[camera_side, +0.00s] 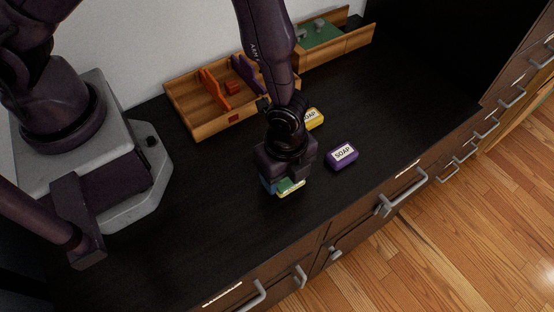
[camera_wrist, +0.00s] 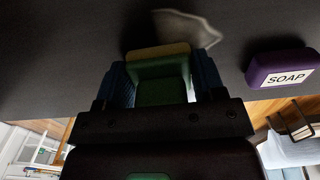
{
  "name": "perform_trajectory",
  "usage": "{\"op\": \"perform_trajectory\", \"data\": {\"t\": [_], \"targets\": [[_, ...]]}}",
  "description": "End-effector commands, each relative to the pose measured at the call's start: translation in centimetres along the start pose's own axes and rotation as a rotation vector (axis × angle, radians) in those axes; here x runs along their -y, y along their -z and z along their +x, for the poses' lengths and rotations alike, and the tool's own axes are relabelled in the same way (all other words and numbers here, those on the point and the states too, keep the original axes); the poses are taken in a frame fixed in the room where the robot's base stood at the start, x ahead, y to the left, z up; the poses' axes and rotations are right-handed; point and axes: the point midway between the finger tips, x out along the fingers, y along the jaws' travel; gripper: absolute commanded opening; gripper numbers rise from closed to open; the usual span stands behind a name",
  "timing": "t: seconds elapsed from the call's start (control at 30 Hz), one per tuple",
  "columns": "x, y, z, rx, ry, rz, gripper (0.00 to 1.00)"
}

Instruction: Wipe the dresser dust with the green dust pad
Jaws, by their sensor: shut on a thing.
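The green dust pad (camera_wrist: 162,78) has a yellowish edge and sits between the blue fingers of my gripper (camera_wrist: 163,80) in the wrist view. My gripper is shut on it. In the side view my gripper (camera_side: 283,184) is low over the black dresser top (camera_side: 225,235), and a bit of the green pad (camera_side: 291,186) shows beneath it. A pale grey dust patch (camera_wrist: 205,33) lies on the dark top just beyond the pad in the wrist view. I cannot tell whether the pad touches the surface. The dust is not seen in the side view, where my gripper may hide it.
A purple soap box (camera_side: 342,156) lies right of my gripper; it also shows in the wrist view (camera_wrist: 282,69). A yellow soap box (camera_side: 313,118) is behind. A wooden tray (camera_side: 222,125) and a green-floored tray (camera_side: 345,45) stand along the wall. The front left is clear.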

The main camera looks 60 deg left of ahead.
Motion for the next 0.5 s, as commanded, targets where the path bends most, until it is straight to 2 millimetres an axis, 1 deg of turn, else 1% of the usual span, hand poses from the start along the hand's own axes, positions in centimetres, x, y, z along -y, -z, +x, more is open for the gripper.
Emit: {"op": "perform_trajectory", "data": {"t": [0.07, 0.23, 0.5], "targets": [[0.0, 0.8, 0.0, -0.002, 0.000, 0.002, 0.37], [1.8, 0.5, 0.2, -0.002, 0.001, -0.005, 0.37], [1.7, -2.0, 0.1, 0.000, -0.001, -0.004, 0.37]]}}
